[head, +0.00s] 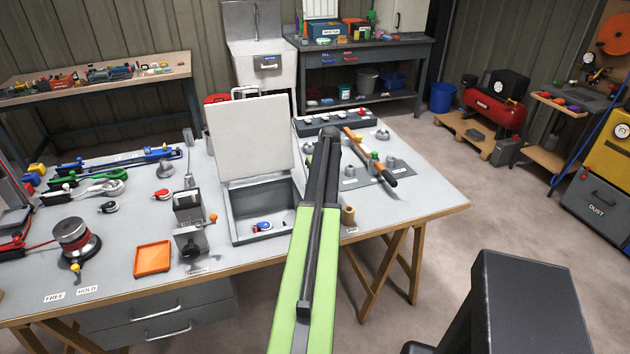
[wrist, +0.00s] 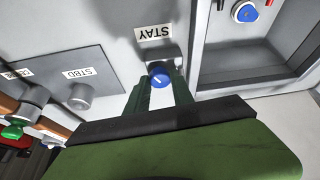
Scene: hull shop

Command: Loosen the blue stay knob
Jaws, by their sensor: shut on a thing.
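The blue stay knob (wrist: 160,70) shows in the middle of the wrist view, with a pale pointer mark on its face. It sits on a dark grey mount next to the STAY label (wrist: 155,33). My gripper (wrist: 160,84) is shut on the knob, with one dark green finger on each side. In the head view my green arm reaches over the bench and hides the knob and the fingertips. An open grey box (head: 236,218) stands left of my arm, its pale lid (head: 251,136) raised.
A grey plate with a STBD label (wrist: 80,72) and pegs is beside the knob. A hammer-like tool (head: 371,158) lies right of my arm. An orange tray (head: 152,259) sits at the bench front.

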